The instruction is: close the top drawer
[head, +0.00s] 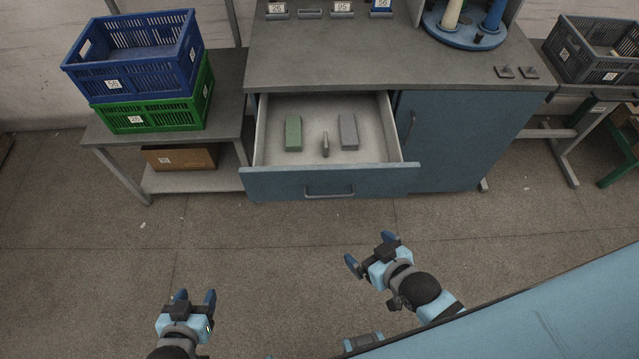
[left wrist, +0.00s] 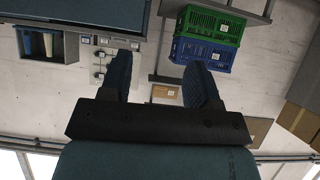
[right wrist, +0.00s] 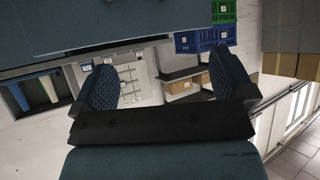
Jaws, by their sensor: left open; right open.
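The top drawer (head: 285,184) of the blue-grey cabinet is pulled out in the head view. Its front has a bar handle (head: 330,192) in the middle. Inside lie a green block (head: 293,133), a grey block (head: 348,132) and a small grey piece (head: 325,145). My left gripper (head: 195,297) is open and empty, in front of the drawer and to its left, apart from it. My right gripper (head: 370,252) is open and empty, in front of the drawer's right half, apart from the handle. The wrist views also show both grippers' fingers spread with nothing between them.
A blue crate (head: 135,78) sits on a green crate (head: 150,117) on the side table at left. A closed cabinet door (head: 445,140) is right of the drawer. A dark crate (head: 575,60) stands far right. The floor (head: 270,250) before the drawer is clear.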

